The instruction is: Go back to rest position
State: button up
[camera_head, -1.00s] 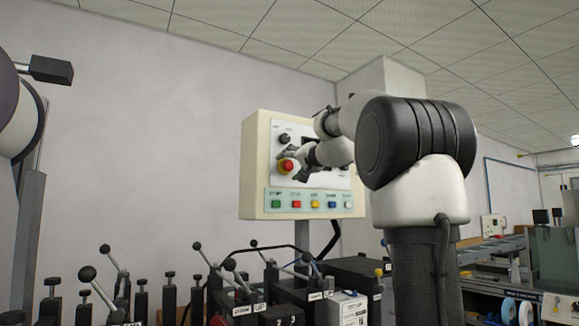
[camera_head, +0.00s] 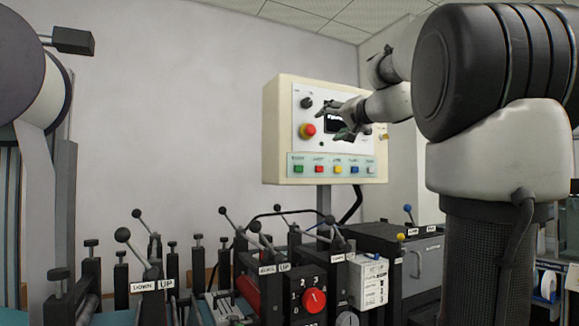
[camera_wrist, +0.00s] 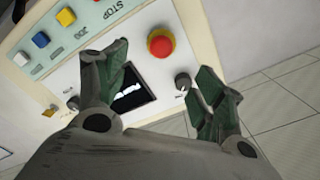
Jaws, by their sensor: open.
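My gripper (camera_head: 347,122) is open and empty in front of the cream control panel (camera_head: 272,130). In the head view its fingers overlap the panel's dark display (camera_head: 333,117). The red emergency stop button (camera_head: 308,131) on its yellow ring is left of the fingers, and a black knob (camera_head: 306,102) is above it. In the wrist view my gripper (camera_wrist: 165,85) has its two fingers spread wide, with the display (camera_wrist: 133,92) and the red button (camera_wrist: 161,43) showing between them. Nothing is between the fingertips.
A row of coloured buttons (camera_head: 338,169) runs along the panel's bottom. Below stands a machine with several black-knobbed levers (camera_head: 123,235) and a red dial (camera_head: 314,300). A large roller (camera_head: 30,75) is at the left. The wall area left of the panel is clear.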

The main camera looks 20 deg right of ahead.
notch_tip(320, 180, down, 13)
jog(key=s+d+g, duration=0.1)
jog(key=s+g, duration=0.1)
jog(key=g, duration=0.2)
jog(key=s+a+f+n+g, duration=0.3)
jog(key=s+a+f, duration=0.1)
jog(key=s+f, duration=0.4)
jog(key=s+a+f+n+g, duration=0.2)
jog(key=s+a+f+g, duration=0.1)
jog(key=s+f, duration=0.6)
jog(key=s+a+f+n+g, duration=0.3)
jog(key=s+f, duration=0.6)
jog(key=f, duration=0.4)
jog(key=shift+s+a+f+n+g+h, duration=0.15)
jog(key=shift+a+f+n+g+h, duration=0.2)
jog(key=shift+a, duration=0.5)
jog(key=shift+r, duration=0.1)
